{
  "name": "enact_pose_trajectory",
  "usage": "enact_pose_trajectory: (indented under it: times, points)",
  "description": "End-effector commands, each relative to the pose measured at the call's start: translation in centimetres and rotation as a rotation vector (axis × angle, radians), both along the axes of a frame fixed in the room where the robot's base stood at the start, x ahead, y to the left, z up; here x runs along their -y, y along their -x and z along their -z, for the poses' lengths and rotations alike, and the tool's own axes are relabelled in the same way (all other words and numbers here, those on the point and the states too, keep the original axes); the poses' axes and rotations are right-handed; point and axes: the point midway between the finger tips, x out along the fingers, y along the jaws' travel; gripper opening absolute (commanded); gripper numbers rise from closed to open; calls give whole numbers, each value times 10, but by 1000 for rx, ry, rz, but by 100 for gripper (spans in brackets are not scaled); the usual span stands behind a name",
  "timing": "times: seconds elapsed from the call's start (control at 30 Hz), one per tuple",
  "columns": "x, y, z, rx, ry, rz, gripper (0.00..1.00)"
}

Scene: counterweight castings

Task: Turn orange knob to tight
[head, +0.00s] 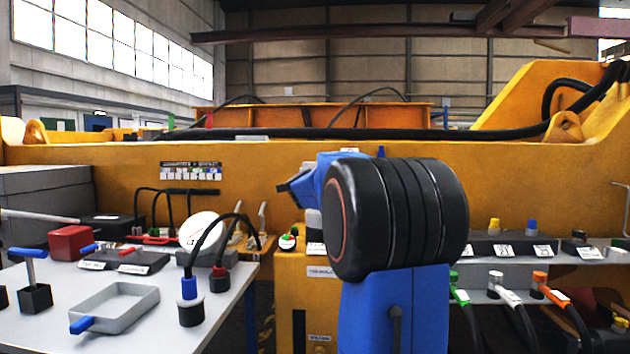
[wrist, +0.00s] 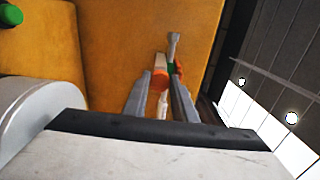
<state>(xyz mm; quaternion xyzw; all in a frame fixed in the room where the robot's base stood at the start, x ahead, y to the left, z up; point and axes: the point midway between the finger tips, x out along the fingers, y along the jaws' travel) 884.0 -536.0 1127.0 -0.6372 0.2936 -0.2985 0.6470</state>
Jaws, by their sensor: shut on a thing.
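The orange knob (wrist: 160,79) shows in the wrist view between the two grey fingers of my gripper (wrist: 162,84). My gripper is shut on it. A pale part lies just below the knob, between the fingers. A grey metal rod (wrist: 173,47) with small green and red parts stands right behind it. In the head view my black and blue arm covers the middle, so the knob and fingertips are hidden there. I cannot read any mark for tight or the knob's angle.
A green button (wrist: 10,14) sits at the wrist view's upper left, on the yellow panel (wrist: 110,40). In the head view, a grey table (head: 130,325) with a tray (head: 115,305) and cables stands left. Shelves with an orange plug (head: 541,280) stand right.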

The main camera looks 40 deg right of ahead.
Motion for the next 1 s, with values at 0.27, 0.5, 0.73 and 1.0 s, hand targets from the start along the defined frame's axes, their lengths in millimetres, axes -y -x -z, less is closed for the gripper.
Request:
enact_pose_trajectory:
  times: [0.27, 0.5, 0.73, 1.0]
  points:
    - [0, 0, 2, 45, -43, 1, 2]
    - [0, 0, 3, 51, -49, 1, 2]
    - [0, 0, 3, 51, -49, 1, 32]
    - [0, 0, 1, 52, -47, 0, 43]
